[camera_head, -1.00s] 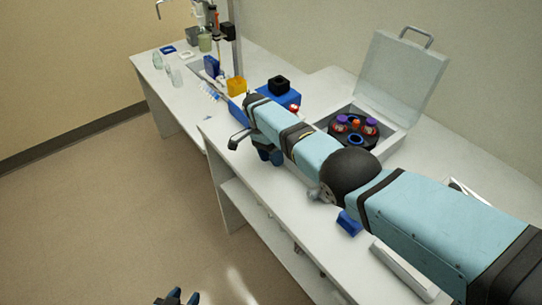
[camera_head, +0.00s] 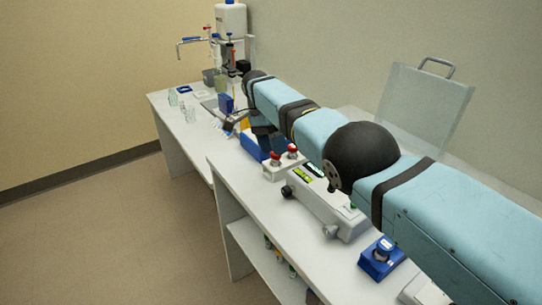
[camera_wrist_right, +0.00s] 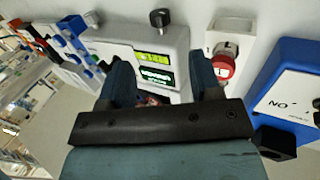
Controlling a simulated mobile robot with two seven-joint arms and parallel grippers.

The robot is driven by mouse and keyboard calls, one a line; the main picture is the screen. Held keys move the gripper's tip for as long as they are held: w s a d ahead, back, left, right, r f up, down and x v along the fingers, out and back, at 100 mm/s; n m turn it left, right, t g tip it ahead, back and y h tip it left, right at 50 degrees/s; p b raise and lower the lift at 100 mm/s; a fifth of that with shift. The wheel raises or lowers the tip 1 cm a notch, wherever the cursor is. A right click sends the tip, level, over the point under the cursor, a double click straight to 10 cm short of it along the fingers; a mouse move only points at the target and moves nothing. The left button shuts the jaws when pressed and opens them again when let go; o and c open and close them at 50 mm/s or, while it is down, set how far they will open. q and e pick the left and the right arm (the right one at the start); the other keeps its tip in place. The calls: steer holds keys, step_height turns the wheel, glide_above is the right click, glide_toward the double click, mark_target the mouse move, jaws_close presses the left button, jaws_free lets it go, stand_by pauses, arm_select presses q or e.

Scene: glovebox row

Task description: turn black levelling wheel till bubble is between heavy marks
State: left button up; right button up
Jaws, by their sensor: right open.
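A black wheel (camera_head: 287,191) sticks out at the near left end of a pale instrument (camera_head: 325,212) on the bench. My right gripper (camera_head: 264,142) is partly hidden by my arm and hangs over the bench beyond the wheel. In the right wrist view my right gripper (camera_wrist_right: 162,76) is open, with nothing seen held. A bubble and its heavy marks cannot be made out. My left gripper is out of view.
A white block with red knobs (camera_head: 283,160) stands close beside the wheel. In the wrist view a blue box (camera_wrist_right: 290,95) is at right. A blue holder (camera_head: 380,259) stands nearer on the bench. A clear lid (camera_head: 425,105) rises behind my arm. Glassware stands far left.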

arm_select(q)
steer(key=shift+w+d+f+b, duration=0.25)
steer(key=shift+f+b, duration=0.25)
steer(key=shift+b, duration=0.5)
arm_select(e)
steer(key=shift+w+a+r, duration=0.1)
steer(key=shift+a+r, duration=0.1)
steer(key=shift+r, duration=0.35)
